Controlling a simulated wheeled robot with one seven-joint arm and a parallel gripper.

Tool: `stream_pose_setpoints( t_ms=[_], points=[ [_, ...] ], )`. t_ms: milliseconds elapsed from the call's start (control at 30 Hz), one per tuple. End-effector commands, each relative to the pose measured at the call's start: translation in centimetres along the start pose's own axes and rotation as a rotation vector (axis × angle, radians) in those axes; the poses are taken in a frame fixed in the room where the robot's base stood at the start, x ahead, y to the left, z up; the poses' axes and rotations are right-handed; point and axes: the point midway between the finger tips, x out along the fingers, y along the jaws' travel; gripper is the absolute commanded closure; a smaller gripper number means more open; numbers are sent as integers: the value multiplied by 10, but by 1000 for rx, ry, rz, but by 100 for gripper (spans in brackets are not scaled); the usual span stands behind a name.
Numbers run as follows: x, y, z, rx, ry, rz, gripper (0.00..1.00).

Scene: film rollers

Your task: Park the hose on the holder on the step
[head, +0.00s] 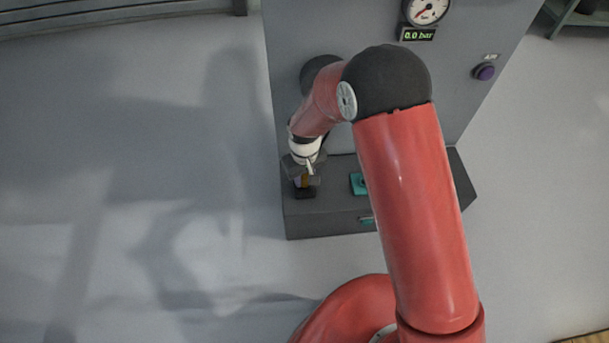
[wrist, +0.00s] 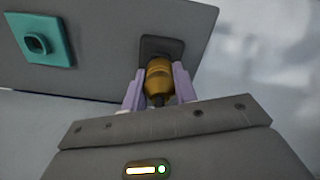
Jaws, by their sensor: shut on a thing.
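The brass end of the hose (wrist: 158,78) is between the two pale fingers of my gripper (wrist: 159,72), which is shut on it. It also shows small in the head view (head: 304,181). A dark square holder (wrist: 160,46) is on the grey step (wrist: 100,40), directly beyond the brass end. In the head view the holder (head: 305,193) is at the step's left end, right below my gripper (head: 303,179). The brass end overlaps the holder in the wrist view; I cannot tell whether it is seated. The rest of the hose is not clearly visible.
A teal square fitting with a dark opening (wrist: 38,44) sits on the step beside the holder, and shows in the head view (head: 358,184). A grey cabinet (head: 300,50) with a gauge (head: 426,11) and purple button (head: 484,72) rises behind. The floor left is clear.

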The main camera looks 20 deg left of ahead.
Motion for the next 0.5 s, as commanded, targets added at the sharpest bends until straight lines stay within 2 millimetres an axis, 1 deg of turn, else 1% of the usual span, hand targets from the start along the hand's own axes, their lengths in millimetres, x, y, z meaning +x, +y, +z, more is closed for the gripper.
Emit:
stream_pose_setpoints(
  t_ms=[367,400,500],
  points=[
    [9,0,0,0,1,0,100],
    [7,0,0,0,1,0,67],
    [7,0,0,0,1,0,54]
  ],
)
